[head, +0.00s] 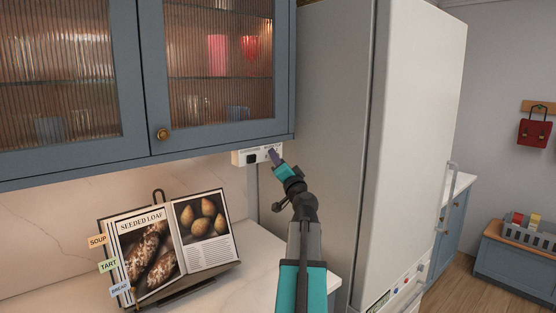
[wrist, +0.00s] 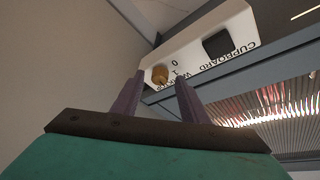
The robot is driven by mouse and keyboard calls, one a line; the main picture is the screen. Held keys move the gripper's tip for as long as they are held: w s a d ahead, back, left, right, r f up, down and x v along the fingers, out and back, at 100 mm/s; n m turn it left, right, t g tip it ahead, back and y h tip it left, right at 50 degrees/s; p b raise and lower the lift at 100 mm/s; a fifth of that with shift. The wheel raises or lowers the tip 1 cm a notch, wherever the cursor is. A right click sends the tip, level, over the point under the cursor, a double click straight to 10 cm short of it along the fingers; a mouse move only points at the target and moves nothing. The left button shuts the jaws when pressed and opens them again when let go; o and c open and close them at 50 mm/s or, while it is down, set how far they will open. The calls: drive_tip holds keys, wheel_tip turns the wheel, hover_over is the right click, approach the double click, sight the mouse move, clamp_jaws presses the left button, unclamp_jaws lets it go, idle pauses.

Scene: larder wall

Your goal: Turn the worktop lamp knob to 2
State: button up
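The worktop lamp knob (wrist: 160,75) is a small brass-coloured knob on a white control box (head: 239,157) under the wall cupboard. In the wrist view, the box (wrist: 205,45) appears upside down, with 0 and 1 legible by the knob and its lower label partly hidden. My gripper (wrist: 160,80) is open, its purple fingers on either side of the knob in the picture; I see gaps and cannot tell any contact. The knob's pointer is too small to read. In the head view, my gripper (head: 273,155) is at the box's right end and hides the knob.
A black switch (wrist: 216,44) marked CUPBOARD sits beside the knob. The glass-door cupboard (head: 222,141) is above, and a tall white fridge (head: 415,130) stands right of my arm. An open cookbook (head: 205,235) on a stand occupies the worktop (head: 262,262) below.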

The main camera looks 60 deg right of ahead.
drive_tip(key=shift+w+d, duration=0.1)
clamp_jaws()
drive_tip(key=m+p, duration=0.1)
drive_tip(key=p, duration=0.1)
drive_tip(key=m+g+p, duration=0.1)
drive_tip(key=p, duration=0.1)
drive_tip(key=shift+r+m+p, duration=0.25)
drive_tip(key=shift+m+p, duration=0.05)
drive_tip(key=shift+p, duration=0.05)
drive_tip(key=m+g+p, duration=0.1)
drive_tip(key=m+p, duration=0.2)
drive_tip(key=p, duration=0.3)
drive_tip(key=shift+r+p, duration=0.1)
drive_tip(key=shift+p, duration=0.6)
unclamp_jaws()
